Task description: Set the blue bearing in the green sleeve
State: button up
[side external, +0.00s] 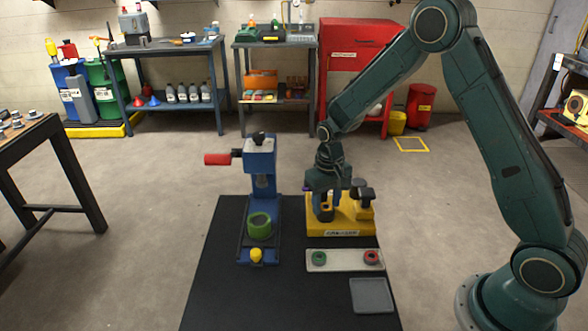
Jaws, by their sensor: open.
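The green sleeve (260,225) stands upright on the base of a blue press (262,172), below its ram. My gripper (326,207) points down over a yellow fixture (350,228), to the right of the press. Its jaws are open, with a small dark and yellowish part between or just behind them. I cannot clearly make out the blue bearing; my gripper hides part of the fixture.
The press has a red handle (217,159) sticking out left and a yellow knob (256,255) in front. A pale tray (345,267) holds a green ring (319,258) and a red ring (371,258). A grey plate (371,296) lies in front. The black mat (230,300) is clear at front left.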

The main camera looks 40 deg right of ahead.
jog(key=c, duration=0.7)
jog(key=shift+r, duration=0.25)
jog(key=shift+r, duration=0.35)
jog(key=shift+r, duration=0.35)
jog(key=shift+r, duration=0.3)
